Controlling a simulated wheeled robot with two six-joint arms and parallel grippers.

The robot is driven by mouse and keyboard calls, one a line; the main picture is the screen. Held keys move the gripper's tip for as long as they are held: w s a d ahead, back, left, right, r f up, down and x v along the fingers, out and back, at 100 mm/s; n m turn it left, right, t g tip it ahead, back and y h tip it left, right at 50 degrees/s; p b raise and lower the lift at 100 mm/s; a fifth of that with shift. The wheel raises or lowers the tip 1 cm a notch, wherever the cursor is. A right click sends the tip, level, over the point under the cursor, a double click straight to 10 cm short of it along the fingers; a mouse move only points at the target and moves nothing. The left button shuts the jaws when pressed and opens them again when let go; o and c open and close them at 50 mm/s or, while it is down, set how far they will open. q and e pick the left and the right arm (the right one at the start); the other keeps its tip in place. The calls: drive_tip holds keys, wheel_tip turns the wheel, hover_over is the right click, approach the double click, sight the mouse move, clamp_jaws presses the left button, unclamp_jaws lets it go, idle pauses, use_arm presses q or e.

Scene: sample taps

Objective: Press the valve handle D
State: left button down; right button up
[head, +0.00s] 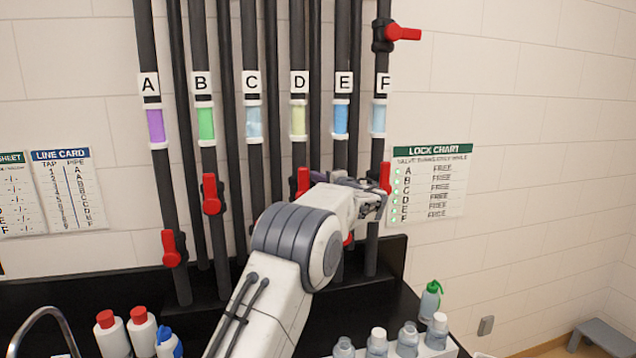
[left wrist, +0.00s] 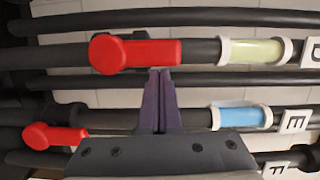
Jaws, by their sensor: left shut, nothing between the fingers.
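Valve handle D (head: 303,180) is a red lever on the dark pipe labelled D, below its pale yellow-green sight glass (head: 299,119). In the left wrist view, handle D (left wrist: 150,53) lies sideways along its pipe. My right gripper is not in view.
Red handles (head: 212,194), (head: 174,248) and (head: 385,177) sit on neighbouring pipes; another (head: 402,33) is high on F. The lock chart (head: 431,181) lists A to F as FREE.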

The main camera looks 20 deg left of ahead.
sight(301, 177)
use_arm(q)
drive_tip(key=a+n+b, duration=0.1)
drive_tip(key=n+b, duration=0.1)
drive_tip(key=b, duration=0.1)
drive_tip(key=s+a+n+h+b, duration=0.1)
drive_tip(key=b, duration=0.3)
drive_tip(key=s+a+n+b, duration=0.1)
drive_tip(key=n+b, duration=0.1)
drive_tip(key=b, duration=0.1)
drive_tip(key=shift+a+r+n+g, duration=0.1)
drive_tip(key=shift+r+n+g, duration=0.05)
drive_tip(key=shift+n+g, duration=0.15)
drive_tip(key=s+a+f+n+t+h+b, duration=0.1)
drive_tip(key=s+a+f+n+h+b, duration=0.2)
drive_tip(key=n+b, duration=0.6)
drive_tip(key=shift+s+a+h+b, duration=0.15)
drive_tip(key=shift+a+h+b, duration=0.25)
drive_tip(key=shift+a+b, duration=0.65)
drive_tip(key=shift+d, duration=0.2)
